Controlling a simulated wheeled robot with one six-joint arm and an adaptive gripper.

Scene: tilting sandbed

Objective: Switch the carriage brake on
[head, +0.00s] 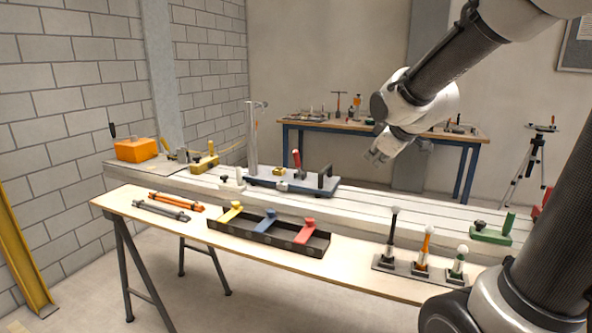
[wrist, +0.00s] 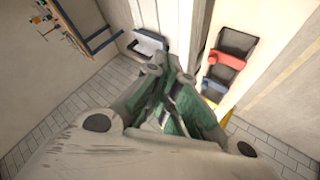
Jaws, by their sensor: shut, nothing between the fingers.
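The carriage (head: 318,188) is a blue-grey plate on the long pale bed, with a tall upright post at its left. A red-handled lever (head: 297,159) stands nearly upright on it, and a dark handle (head: 325,177) is at its right end. I cannot tell from a label which part is the brake. My gripper (head: 378,157) is shut and empty, in the air above and to the right of the carriage, apart from it. Its closed fingers (wrist: 158,68) fill the middle of the wrist view. Part of the carriage (wrist: 150,44) seems to show beyond them; the red lever is not clear there.
On the front bench, a black tray (head: 262,238) holds yellow, blue and red pieces; it also shows in the wrist view (wrist: 238,42). A rack (head: 400,268) of upright tools stands at right. An orange box (head: 137,150) sits at far left. The bed right of the carriage is largely clear.

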